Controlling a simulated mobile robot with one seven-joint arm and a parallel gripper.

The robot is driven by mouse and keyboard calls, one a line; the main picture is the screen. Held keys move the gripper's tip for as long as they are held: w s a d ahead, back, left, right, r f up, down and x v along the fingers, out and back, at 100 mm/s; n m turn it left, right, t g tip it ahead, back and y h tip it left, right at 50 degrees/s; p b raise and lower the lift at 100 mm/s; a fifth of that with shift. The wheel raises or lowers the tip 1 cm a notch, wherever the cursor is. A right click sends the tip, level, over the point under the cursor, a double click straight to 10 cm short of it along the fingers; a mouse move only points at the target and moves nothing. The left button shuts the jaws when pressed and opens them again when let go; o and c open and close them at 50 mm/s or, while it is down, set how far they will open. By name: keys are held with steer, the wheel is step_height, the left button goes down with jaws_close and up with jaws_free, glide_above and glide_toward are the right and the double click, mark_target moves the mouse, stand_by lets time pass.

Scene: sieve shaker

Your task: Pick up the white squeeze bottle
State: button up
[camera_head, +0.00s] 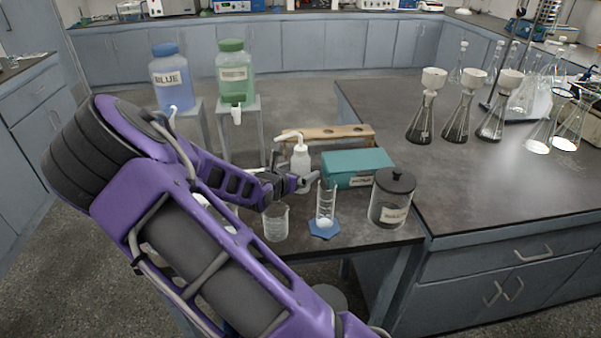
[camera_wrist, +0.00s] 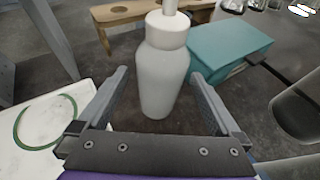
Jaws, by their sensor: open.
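The white squeeze bottle (camera_head: 301,165) stands upright on the dark bench, with a white cap and spout. In the wrist view the bottle (camera_wrist: 162,75) is between the two open fingers of my gripper (camera_wrist: 165,100), with a gap visible on each side. The spout tip is cut off at the top of that view. In the head view my gripper (camera_head: 291,182) is at the bottle's lower body, and my purple arm reaches in from the left. The fingers partly cover the bottle there.
A teal box (camera_head: 357,168) sits right of the bottle, a wooden rack (camera_head: 330,134) behind it. A beaker (camera_head: 276,222), a graduated cylinder (camera_head: 326,205) and a dark-lidded jar (camera_head: 391,198) stand in front and to the right. Flasks (camera_head: 421,118) stand farther right.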

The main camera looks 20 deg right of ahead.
steer(key=c, duration=0.8)
